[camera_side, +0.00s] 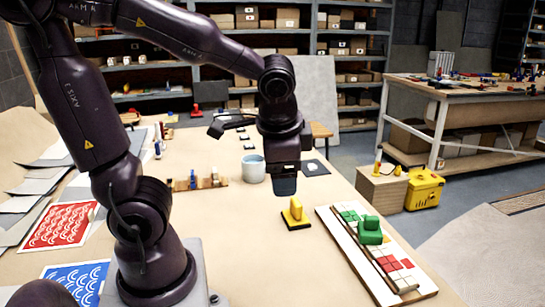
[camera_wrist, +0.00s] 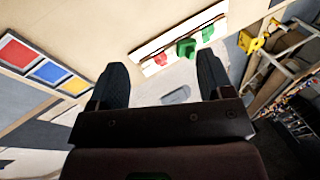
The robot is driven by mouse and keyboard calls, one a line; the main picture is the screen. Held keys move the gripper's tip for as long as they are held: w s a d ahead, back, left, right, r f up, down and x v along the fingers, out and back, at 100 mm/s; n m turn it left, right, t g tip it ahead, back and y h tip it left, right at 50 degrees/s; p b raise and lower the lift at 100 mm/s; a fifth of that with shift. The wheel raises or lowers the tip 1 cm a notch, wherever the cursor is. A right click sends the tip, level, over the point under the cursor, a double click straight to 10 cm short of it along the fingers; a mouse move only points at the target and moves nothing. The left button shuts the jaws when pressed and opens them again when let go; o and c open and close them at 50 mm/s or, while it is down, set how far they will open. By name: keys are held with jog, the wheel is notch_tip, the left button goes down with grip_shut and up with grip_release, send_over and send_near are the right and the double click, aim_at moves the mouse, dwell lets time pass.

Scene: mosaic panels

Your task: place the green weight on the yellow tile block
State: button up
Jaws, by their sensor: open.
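The green weight (camera_side: 370,232), a block with a raised grip, stands on the tile panel (camera_side: 335,222) at the right of the table. It also shows in the wrist view (camera_wrist: 186,48), above and between my fingers. A yellow piece (camera_side: 295,214) with an upright grip and a dark base stands on the table left of the panel; I cannot tell whether it is the yellow tile block. My gripper (camera_side: 285,187) is open and empty, pointing down above the table behind the yellow piece. Its spread fingers show in the wrist view (camera_wrist: 160,88).
The panel carries green, white and red tiles. A pale blue cup (camera_side: 253,169) and a wooden rack (camera_side: 197,183) stand left of my gripper. Red (camera_side: 63,222) and blue (camera_side: 77,280) patterned sheets lie at the left. The front middle of the table is clear.

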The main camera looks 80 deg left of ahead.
jog(key=s+d+r+n+t+h, duration=0.2)
jog(key=s+d+r+t+h, duration=0.1)
jog(key=d+r, duration=0.1)
jog(key=shift+d+r+t+h, duration=0.15)
jog(key=shift+d+t+h, duration=0.15)
jog(key=shift+d+t, duration=0.1)
dwell(0.9)
